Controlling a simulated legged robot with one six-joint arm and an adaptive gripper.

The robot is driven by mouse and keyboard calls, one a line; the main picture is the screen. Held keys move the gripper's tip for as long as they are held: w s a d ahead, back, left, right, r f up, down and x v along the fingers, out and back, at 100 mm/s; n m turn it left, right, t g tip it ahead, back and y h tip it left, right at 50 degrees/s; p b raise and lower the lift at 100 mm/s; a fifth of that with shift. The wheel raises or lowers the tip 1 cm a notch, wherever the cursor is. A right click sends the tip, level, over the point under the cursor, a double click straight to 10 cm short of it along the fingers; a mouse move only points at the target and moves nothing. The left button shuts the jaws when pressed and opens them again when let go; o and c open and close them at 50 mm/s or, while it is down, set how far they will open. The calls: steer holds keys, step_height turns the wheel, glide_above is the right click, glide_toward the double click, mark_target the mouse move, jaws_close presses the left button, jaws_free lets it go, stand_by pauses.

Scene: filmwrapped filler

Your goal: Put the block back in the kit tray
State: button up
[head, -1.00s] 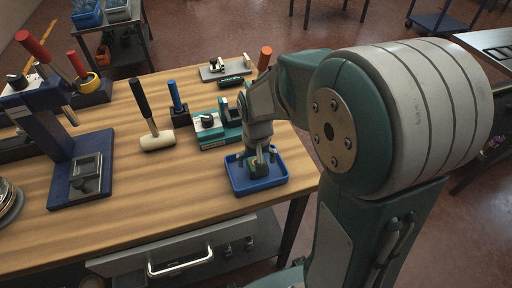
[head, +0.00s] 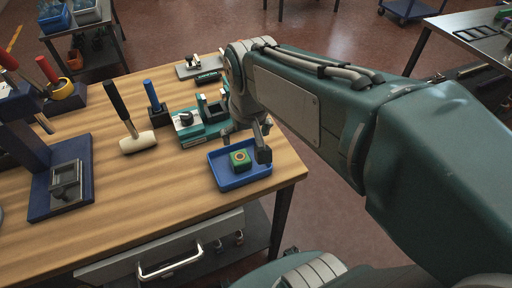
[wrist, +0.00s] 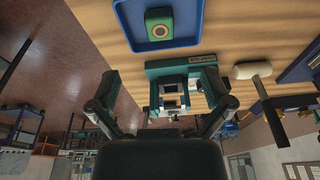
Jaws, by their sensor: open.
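A green block (head: 240,159) with a round yellowish ring on its top face lies in the blue tray (head: 228,185), on the tray's floor. In the wrist view the block (wrist: 159,31) sits inside the tray (wrist: 166,47), near the top edge of the picture. My gripper (head: 246,143) is open and empty, with its fingers spread. It is apart from the block, over the far side of the tray in the head view. In the wrist view the fingers of my gripper (wrist: 160,80) point toward the teal fixture, and nothing is between them.
A teal fixture (head: 190,137) with a dark knob stands just behind the tray. A mallet (head: 138,142), a blue-handled tool (head: 154,98) and a dark blue press (head: 45,205) stand further left.

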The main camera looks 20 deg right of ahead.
steer(key=s+r+n+t, duration=0.1)
steer(key=s+t, duration=0.2)
steer(key=s, duration=0.5)
stand_by(1.1)
